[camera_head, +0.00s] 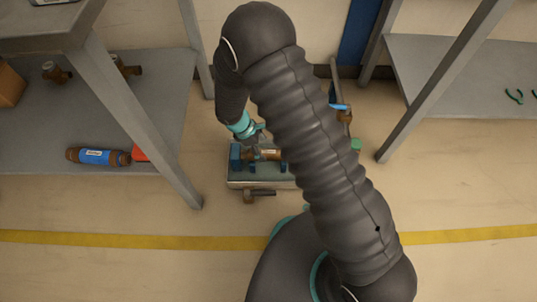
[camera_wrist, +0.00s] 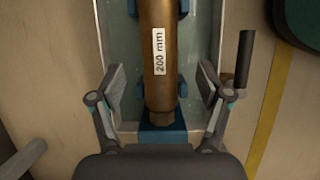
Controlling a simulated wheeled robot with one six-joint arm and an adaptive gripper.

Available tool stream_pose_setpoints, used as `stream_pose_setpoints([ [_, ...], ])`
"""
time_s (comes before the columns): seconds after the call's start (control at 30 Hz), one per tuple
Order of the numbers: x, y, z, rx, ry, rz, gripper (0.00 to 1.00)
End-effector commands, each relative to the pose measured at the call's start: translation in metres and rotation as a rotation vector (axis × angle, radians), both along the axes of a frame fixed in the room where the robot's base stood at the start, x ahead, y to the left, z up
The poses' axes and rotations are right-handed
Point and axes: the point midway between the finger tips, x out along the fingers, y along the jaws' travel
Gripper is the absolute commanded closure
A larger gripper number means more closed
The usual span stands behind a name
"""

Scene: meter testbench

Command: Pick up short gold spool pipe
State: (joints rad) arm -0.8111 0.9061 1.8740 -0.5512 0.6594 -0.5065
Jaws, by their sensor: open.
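A gold-brown spool pipe (camera_wrist: 160,55) with a white "200 mm" label lies lengthwise on blue supports (camera_wrist: 162,134) of the grey testbench (camera_wrist: 118,30). Its hex end is toward my palm, and its far end is cut off by the picture's top. My gripper (camera_wrist: 162,83) is open, with one finger on each side of the pipe and a visible gap to both. In the head view, part of the pipe (camera_head: 268,154) shows on the bench (camera_head: 240,184) under my gripper (camera_head: 255,140). My arm hides the bench's right part.
A dark handle (camera_wrist: 244,58) sticks up at the bench's right side in the wrist view. A left shelf (camera_head: 60,125) holds a blue-banded brown meter (camera_head: 98,156) and brass fittings (camera_head: 56,73). A right shelf (camera_head: 450,75) holds small green items (camera_head: 515,96). Shelf legs flank the bench.

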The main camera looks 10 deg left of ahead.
Motion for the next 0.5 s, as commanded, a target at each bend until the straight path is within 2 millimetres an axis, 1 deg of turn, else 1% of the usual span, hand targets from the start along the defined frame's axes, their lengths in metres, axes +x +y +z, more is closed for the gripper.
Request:
stream_pose_setpoints([
  [0.17, 0.001, -0.004, -0.007, -0.001, 0.000, 0.000, 0.23],
  [0.5, 0.005, -0.022, -0.046, 0.000, 0.001, 0.001, 0.23],
])
